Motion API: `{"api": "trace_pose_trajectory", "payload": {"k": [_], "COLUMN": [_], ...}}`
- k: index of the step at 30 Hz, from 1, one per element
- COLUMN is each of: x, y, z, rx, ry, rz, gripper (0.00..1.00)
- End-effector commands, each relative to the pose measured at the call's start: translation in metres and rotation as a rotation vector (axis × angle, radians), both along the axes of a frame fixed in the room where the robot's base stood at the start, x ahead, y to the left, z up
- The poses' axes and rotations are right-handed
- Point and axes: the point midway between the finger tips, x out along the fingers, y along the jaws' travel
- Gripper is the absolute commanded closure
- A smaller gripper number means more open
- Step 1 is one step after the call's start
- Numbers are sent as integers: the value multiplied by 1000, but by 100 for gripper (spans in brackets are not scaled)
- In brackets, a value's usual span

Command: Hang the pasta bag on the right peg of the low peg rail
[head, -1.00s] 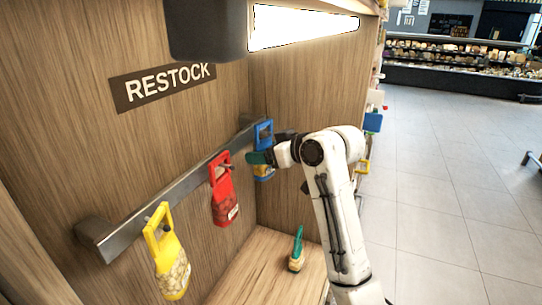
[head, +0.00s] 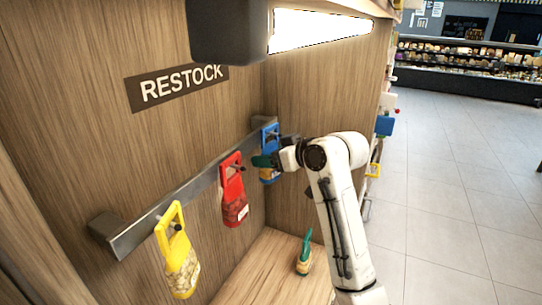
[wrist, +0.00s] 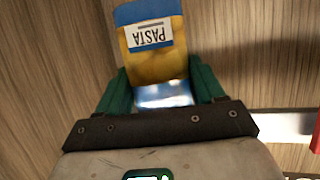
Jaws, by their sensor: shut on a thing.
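The pasta bag (head: 270,138) has a blue top with a handle opening and a yellow body. It is upright at the right end of the low peg rail (head: 150,222). In the wrist view the bag (wrist: 155,65) shows its PASTA label upside down. My gripper (head: 264,161), with green fingers, is shut on the bag; the fingers (wrist: 163,95) stand on both sides of it in the wrist view. The right peg is hidden behind the bag and gripper, so I cannot tell whether the handle is around it.
A red bag (head: 234,205) hangs on the middle peg and a yellow bag (head: 180,265) on the left peg. A small green-topped bag (head: 304,262) stands on the wooden shelf floor below. A lamp housing (head: 228,30) overhangs the rail. The side panel is close behind my gripper.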

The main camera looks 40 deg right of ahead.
Motion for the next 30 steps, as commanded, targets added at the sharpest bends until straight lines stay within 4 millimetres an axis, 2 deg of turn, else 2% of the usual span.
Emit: {"api": "trace_pose_trajectory", "payload": {"k": [2, 3, 11, 18, 22, 26, 30], "x": [0, 0, 0, 0, -7, -24, -50], "y": [0, 0, 0, 0, -1, -3, -5], "z": [0, 0, 0, 0, 2, 9, 19], "rx": [0, 0, 0, 0, 1, -1, -2], "ry": [0, 0, 0, 0, 0, -3, -2], "rz": [0, 1, 0, 0, 0, -3, -1], "gripper": [63, 28, 4, 2, 2, 2, 2]}}
